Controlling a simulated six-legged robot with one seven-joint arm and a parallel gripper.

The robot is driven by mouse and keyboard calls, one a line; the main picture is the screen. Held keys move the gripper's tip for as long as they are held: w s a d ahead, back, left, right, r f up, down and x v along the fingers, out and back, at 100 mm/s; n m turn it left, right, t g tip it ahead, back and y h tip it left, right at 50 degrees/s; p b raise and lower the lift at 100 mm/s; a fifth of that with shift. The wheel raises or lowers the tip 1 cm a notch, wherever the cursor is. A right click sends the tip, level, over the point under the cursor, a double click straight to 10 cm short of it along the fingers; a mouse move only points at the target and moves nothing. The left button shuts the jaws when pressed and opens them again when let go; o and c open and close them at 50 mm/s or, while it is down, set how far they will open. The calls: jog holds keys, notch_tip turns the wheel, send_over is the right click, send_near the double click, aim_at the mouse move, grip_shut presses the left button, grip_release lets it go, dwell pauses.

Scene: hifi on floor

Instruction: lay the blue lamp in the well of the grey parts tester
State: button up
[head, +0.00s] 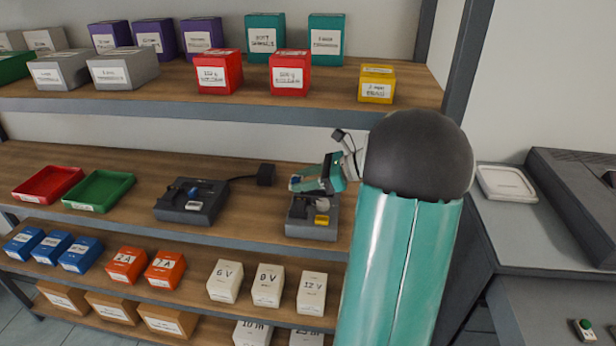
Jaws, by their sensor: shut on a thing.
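My gripper (300,184) is at the middle shelf, over a small grey device (312,232) with a yellow patch on its front. This device looks like the grey parts tester; its well is hidden under my gripper. My gripper is shut on a small blue thing, seemingly the blue lamp (295,179), which shows only as a bit of blue at the fingertips. From this view I cannot tell whether the lamp touches the tester. Another dark grey device (192,202) sits to the left on the same shelf.
A black power block (266,175) with a cord stands between the devices, behind them. A red tray (47,184) and a green tray (99,190) lie at the left. The upper shelf (200,98) with labelled boxes overhangs. My arm hides the shelf's right end.

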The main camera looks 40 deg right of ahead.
jog(key=shift+s+d+f, duration=0.15)
jog(key=shift+d+f, duration=0.25)
jog(key=shift+d, duration=0.05)
jog(key=shift+a+f, duration=0.2)
jog(key=shift+f, duration=0.05)
jog(key=shift+s+f, duration=0.25)
jog(key=shift+w+f, duration=0.25)
jog(key=shift+f, duration=0.65)
jog(key=shift+s+f, duration=0.15)
jog(key=shift+f, duration=1.1)
jog(key=shift+d, duration=0.1)
